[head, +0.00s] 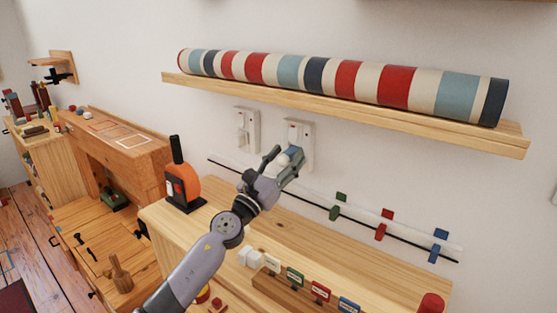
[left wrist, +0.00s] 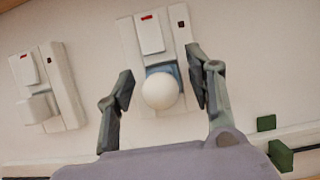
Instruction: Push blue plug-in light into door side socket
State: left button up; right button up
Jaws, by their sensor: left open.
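The blue plug-in light (left wrist: 160,90), a white globe on a blue base, sits at the lower half of the right wall socket plate (left wrist: 150,36). I cannot tell how deeply it is seated. My left gripper (head: 287,157) is at this socket, and in the left wrist view its open fingers (left wrist: 160,82) stand on either side of the light. The left finger is apart from the globe; the right finger is close to the base, and contact is unclear. In the head view the gripper partly covers the light. A second socket plate (head: 246,128) is to the left, with a white block-shaped piece at its lower part.
A wooden shelf (head: 350,110) with a striped roll (head: 340,82) is above. A black rail (head: 355,216) with coloured clips runs below right. An orange and black tool (head: 183,182) stands on the wooden cabinet top at left.

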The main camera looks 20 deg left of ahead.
pick_arm(q)
jog(key=shift+s, duration=0.1)
pick_arm(e)
jog(key=shift+w+d, duration=0.1)
jog(key=shift+d, duration=0.15)
